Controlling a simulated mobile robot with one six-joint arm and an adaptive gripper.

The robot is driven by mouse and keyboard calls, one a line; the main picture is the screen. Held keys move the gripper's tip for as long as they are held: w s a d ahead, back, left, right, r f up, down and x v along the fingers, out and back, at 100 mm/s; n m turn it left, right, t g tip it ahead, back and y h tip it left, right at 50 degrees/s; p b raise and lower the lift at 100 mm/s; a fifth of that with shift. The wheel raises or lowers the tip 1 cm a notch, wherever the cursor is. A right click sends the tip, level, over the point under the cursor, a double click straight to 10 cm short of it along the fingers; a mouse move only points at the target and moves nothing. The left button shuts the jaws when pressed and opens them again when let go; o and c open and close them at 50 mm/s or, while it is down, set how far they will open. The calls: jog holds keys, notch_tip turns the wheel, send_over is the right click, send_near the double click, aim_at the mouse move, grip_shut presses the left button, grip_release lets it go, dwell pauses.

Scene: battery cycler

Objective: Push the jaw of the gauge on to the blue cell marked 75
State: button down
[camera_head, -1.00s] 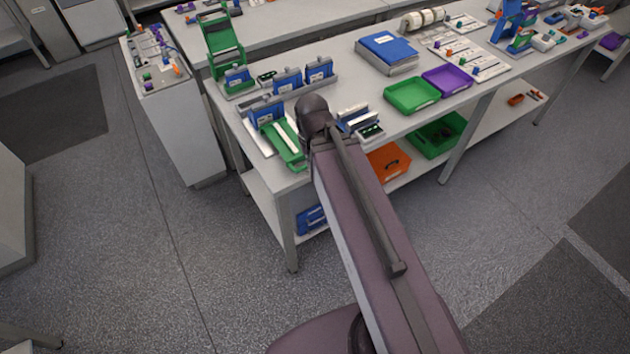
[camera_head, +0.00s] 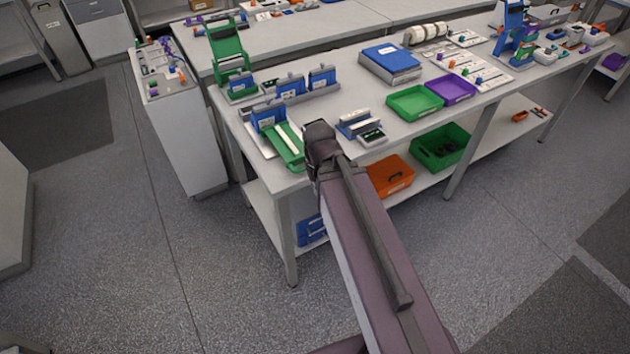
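A green gauge (camera_head: 287,148) with a white strip along it lies near the front left corner of the bench. A blue cell (camera_head: 266,118) with a white label stands at its far left end. More blue cells stand in a grey rack behind, one in the middle (camera_head: 291,87) and one on the right (camera_head: 322,78). The labels are too small to read, so I cannot tell which is marked 75. I cannot make out the gauge's jaw or whether it touches a cell.
A small device (camera_head: 371,137) with a dark screen lies right of my arm. A green tray (camera_head: 414,103) and a purple tray (camera_head: 451,89) stand farther right. A green stand (camera_head: 229,56) rises at the back left. Orange (camera_head: 391,176) and green bins (camera_head: 440,147) occupy the lower shelf.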

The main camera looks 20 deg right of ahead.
notch_tip(320, 180, down, 2)
jog(key=shift+s+f+b, duration=0.15)
jog(key=shift+f+b, duration=0.05)
jog(key=shift+b, duration=0.6)
jog(key=shift+d, duration=0.1)
